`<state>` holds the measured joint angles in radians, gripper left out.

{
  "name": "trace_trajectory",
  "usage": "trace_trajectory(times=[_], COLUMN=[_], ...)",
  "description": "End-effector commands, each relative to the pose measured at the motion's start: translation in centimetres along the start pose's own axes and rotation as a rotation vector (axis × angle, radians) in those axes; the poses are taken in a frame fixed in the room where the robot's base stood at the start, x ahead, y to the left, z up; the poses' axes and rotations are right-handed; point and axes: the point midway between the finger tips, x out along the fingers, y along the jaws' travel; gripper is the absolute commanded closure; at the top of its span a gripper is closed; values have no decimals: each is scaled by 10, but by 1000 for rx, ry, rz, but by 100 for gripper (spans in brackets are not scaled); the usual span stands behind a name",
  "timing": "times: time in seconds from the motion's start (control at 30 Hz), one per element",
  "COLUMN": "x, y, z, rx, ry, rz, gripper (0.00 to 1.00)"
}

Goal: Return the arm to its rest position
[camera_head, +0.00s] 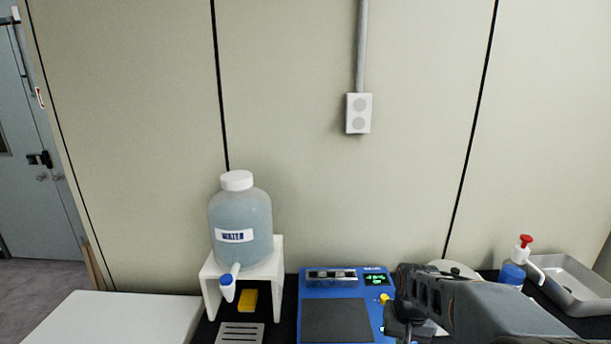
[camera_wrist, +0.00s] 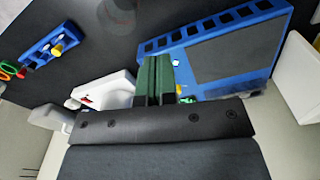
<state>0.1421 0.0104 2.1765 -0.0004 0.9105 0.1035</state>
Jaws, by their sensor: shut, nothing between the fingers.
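My gripper (camera_wrist: 153,80) shows in the wrist view with its two green-faced fingers together, shut and empty. In the head view my arm reaches in from the lower right, and its dark end (camera_head: 405,318) is at the right edge of the blue device (camera_head: 347,292). The fingers cannot be made out clearly there. In the wrist view the blue device (camera_wrist: 176,37) lies beyond and to the right of the fingers. I cannot tell how far the fingers are above the bench.
A water jug (camera_head: 241,212) stands on a white stand (camera_head: 272,272), with a yellow block (camera_head: 249,299) below. A blue bottle with a red top (camera_head: 513,270) and a metal tray (camera_head: 575,285) are at right. The wrist view shows a blue rack (camera_wrist: 42,52). Open wall is above.

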Motion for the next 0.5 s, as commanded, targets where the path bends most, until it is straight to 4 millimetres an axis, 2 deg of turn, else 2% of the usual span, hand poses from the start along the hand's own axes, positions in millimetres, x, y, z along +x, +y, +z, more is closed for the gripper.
trace_trajectory(times=[0.03,0.2,0.33,0.5], x=[-14,-42,-57,-75], y=[-4,-11,-14,-18], z=[18,66,88,101], rx=[-49,-167,-200,-223], ry=[37,142,220,305], rz=[-4,-15,-26,-40], gripper=[100,100,100,100])
